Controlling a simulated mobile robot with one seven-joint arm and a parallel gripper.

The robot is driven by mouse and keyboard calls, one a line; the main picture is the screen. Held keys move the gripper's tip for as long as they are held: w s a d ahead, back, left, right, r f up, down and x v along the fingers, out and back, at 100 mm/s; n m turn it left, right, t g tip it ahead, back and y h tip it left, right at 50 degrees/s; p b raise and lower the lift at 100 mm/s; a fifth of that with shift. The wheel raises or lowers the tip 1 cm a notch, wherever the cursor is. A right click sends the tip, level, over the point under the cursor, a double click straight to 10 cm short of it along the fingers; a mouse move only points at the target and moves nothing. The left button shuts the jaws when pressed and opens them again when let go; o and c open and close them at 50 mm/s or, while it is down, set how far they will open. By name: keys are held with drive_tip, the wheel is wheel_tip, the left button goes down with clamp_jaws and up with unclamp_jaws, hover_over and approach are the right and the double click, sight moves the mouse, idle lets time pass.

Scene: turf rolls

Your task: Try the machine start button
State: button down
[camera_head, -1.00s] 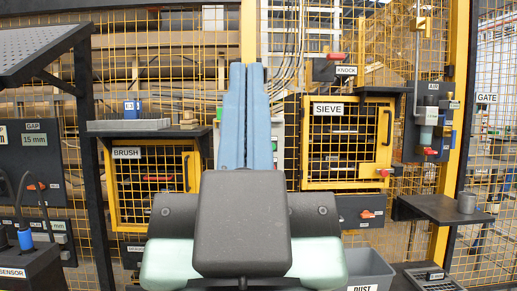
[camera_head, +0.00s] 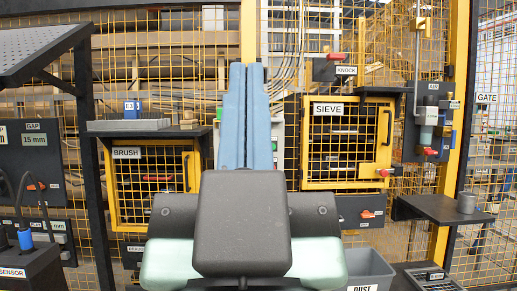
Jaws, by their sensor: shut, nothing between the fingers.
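My gripper (camera_head: 247,68) is in the middle of the view, seen from behind. Its two long blue fingers lie side by side, shut, and point away from me toward the mesh fence. A pale control panel (camera_head: 280,128) stands behind the fingers and is mostly hidden by them. A small green part (camera_head: 219,113), perhaps the start button, shows just left of the fingers. I cannot tell whether the fingertips touch the panel.
The yellow-framed BRUSH door (camera_head: 112,190) is on the left, below a shelf (camera_head: 100,126). The SIEVE door (camera_head: 313,145) with a red-tipped latch is on the right. A grey bin (camera_head: 372,266) labelled DUST stands low right.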

idle(0.3)
wheel_tip(320, 180, up, 32)
drive_tip(key=p, duration=3.2)
drive_tip(key=shift+r, duration=0.15)
drive_tip(key=shift+w, duration=0.1)
